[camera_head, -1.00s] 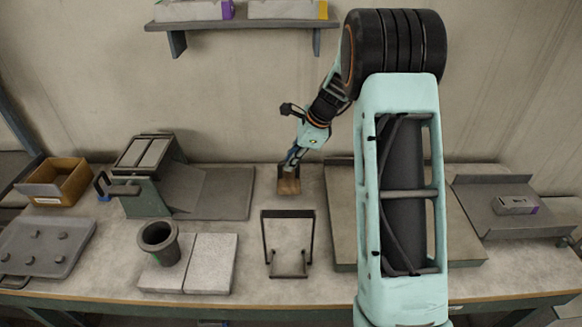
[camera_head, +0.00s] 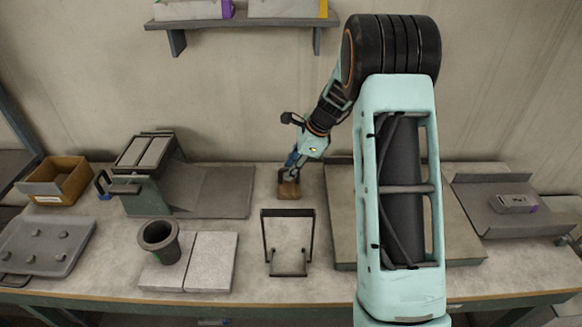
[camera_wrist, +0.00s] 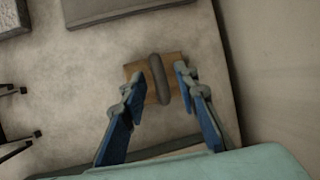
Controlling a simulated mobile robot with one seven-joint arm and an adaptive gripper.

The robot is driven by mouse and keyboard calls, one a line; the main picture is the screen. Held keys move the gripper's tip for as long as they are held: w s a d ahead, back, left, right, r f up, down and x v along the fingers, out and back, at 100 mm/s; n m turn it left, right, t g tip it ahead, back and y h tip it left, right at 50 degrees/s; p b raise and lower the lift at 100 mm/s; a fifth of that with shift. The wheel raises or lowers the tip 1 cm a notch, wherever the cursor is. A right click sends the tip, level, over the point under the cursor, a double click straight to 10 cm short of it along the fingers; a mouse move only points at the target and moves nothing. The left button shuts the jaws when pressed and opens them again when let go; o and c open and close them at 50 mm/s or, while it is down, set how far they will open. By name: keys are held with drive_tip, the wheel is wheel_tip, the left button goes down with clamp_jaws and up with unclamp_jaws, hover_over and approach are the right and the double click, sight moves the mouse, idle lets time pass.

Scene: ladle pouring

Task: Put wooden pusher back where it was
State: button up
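The wooden pusher (camera_head: 288,190) is a small brown wooden block on the worktop near the back wall, left of the raised grey plate. In the wrist view, its rounded grey handle (camera_wrist: 158,78) stands over the wooden block (camera_wrist: 138,72). My gripper (camera_wrist: 158,79) is open, with one blue finger on each side of the handle and visible gaps between them. In the head view my gripper (camera_head: 291,168) is directly above the block, pointing down. Its fingertips are too small there to make out.
A black wire frame (camera_head: 265,235) stands in front of the pusher. A green press-like stand (camera_head: 145,185) and a dark cup (camera_head: 160,240) on pale slabs (camera_head: 211,262) are to the left. The raised grey plate (camera_head: 340,215) is to the right. Bare worktop surrounds the pusher.

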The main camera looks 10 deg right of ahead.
drive_tip(key=v, duration=1.2)
drive_tip(key=shift+r, duration=0.15)
drive_tip(key=shift+b, duration=0.3)
